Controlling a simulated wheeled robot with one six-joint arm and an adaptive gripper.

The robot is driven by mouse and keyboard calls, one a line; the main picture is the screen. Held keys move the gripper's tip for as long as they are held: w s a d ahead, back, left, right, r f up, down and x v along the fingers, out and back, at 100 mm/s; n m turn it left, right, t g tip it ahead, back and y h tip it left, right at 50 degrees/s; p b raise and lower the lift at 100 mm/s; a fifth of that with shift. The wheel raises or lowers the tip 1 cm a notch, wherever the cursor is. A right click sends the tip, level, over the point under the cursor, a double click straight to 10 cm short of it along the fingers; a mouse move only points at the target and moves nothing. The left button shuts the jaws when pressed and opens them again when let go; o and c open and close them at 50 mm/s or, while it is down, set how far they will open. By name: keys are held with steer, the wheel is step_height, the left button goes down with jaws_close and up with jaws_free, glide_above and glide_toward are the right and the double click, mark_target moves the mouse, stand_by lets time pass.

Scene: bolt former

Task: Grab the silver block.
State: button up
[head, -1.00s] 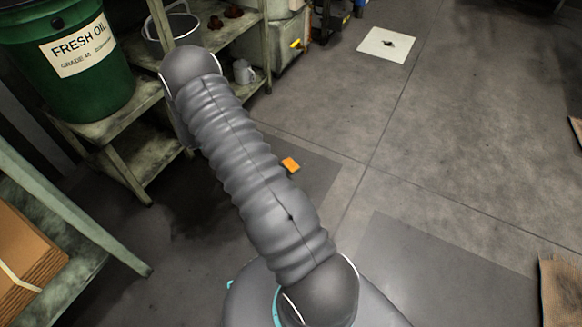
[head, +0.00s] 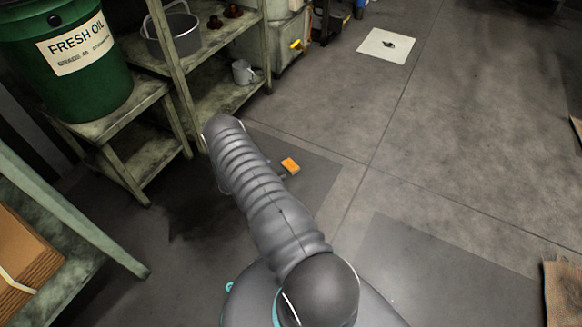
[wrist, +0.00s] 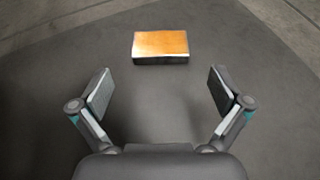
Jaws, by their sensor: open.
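A small block (wrist: 160,46) lies flat on the dark floor in the wrist view. Its top shows orange-gold with a pale edge, and its near side is dark. It also shows in the head view as a small orange block (head: 290,165) just right of my arm. My gripper (wrist: 160,92) is open and empty in the wrist view, with its two fingers spread wide. The block sits ahead of the fingertips, roughly centred between them and not touched. In the head view my gripper is hidden behind my arm.
A shelf rack (head: 228,98) with a grey bucket (head: 174,38) and a mug (head: 243,72) stands at the back left. A green oil drum (head: 70,65) rests on a low stand. Cardboard (head: 25,262) lies at lower left. The floor right of the block is open.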

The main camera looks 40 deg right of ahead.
mark_target(290, 165)
steer(key=x, duration=0.8)
steer(key=c, duration=1.6)
